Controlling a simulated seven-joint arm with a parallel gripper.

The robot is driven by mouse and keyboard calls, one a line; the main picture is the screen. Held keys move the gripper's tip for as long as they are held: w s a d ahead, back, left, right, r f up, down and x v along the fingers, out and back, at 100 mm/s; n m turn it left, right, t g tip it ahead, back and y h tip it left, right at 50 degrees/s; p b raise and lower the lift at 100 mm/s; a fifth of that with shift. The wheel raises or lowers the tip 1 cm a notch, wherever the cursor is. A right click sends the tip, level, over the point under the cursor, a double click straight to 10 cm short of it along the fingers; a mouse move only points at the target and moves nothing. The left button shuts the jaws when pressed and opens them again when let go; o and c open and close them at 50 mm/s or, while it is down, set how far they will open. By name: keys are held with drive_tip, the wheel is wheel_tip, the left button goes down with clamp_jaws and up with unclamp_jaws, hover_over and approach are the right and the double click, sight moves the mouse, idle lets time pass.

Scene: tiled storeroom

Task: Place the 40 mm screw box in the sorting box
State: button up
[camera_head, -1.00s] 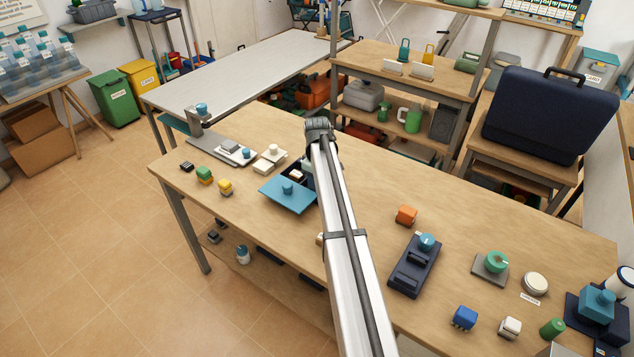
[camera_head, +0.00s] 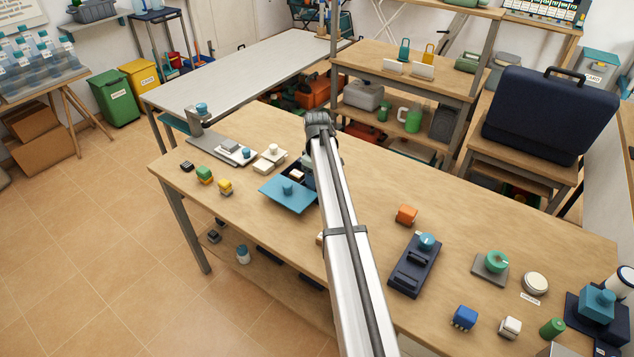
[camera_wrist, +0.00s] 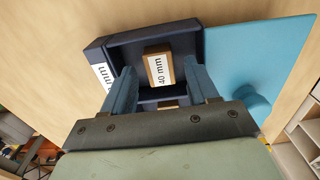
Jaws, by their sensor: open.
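In the wrist view, a small brown box with a white "40 mm" label (camera_wrist: 158,68) lies inside a compartment of the dark blue sorting box (camera_wrist: 98,52). My gripper (camera_wrist: 158,76) is open, with a blue finger on each side of the small box and a visible gap to both. How far the fingertips are above it is hard to tell. In the head view, the sorting box (camera_head: 294,168) is partly hidden behind my arm, with a pale item inside. My fingers are mostly hidden there.
A light blue lid with a knob (camera_head: 288,196) sits against the sorting box; it fills the right of the wrist view (camera_wrist: 245,60). An orange block (camera_head: 406,214) and a dark tray (camera_head: 414,266) stand right of my arm. Bare tabletop lies between.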

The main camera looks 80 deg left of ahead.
wheel_tip(320, 180, up, 10)
drive_tip(key=shift+r, duration=0.25)
idle(0.4)
